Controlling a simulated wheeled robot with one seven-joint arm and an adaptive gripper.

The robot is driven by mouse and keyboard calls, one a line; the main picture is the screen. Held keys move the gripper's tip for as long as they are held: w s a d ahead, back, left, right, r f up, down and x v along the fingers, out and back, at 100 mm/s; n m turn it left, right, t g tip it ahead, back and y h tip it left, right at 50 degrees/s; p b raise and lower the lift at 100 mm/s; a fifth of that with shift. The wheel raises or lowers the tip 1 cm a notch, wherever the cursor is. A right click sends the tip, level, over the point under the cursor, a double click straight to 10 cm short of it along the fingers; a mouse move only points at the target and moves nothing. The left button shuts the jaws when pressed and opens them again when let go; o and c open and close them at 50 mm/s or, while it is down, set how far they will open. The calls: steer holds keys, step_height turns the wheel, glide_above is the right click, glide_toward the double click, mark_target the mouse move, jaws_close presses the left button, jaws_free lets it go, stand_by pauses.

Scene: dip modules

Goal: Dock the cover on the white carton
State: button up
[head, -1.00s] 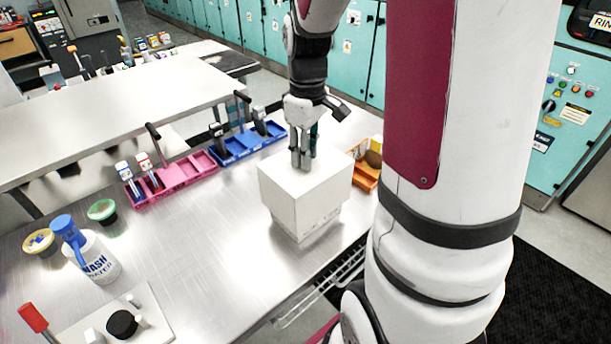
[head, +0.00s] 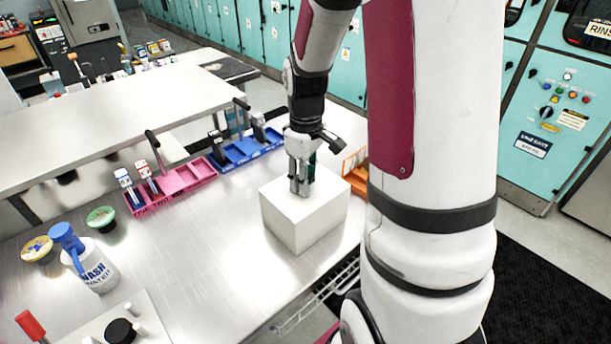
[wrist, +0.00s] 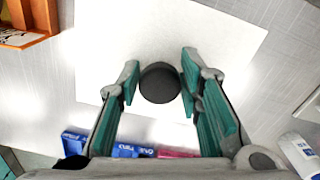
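The white cover (head: 304,200) is a square box-like lid over the white carton on the metal bench. Its sides hang down close to the bench and hide the carton. In the wrist view the cover's flat top (wrist: 215,40) has a round dark knob (wrist: 160,83) in the middle. My gripper (head: 299,189) points down at the top of the cover. The head view hides the knob behind the fingers.
A pink tray (head: 185,178) and a blue tray (head: 243,152) stand behind the cover. An orange bin (head: 357,178) is close on its right. A wash bottle (head: 92,265) and small bowls stand at the left. The bench between is clear.

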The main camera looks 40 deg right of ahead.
steer(key=shift+o, duration=0.6)
step_height(320, 180, up, 12)
steer(key=s+a+r+m+t, duration=0.1)
steer(key=s+a+r+t, duration=0.1)
steer(key=s+a, duration=0.4)
steer(key=s+a+r+m+t, duration=0.2)
steer(key=s+a+r, duration=0.3)
steer(key=a, duration=0.5)
steer(key=shift+s+r+m+t+b, duration=0.3)
steer(key=shift+s+t, duration=0.5)
steer(key=shift+s, duration=0.05)
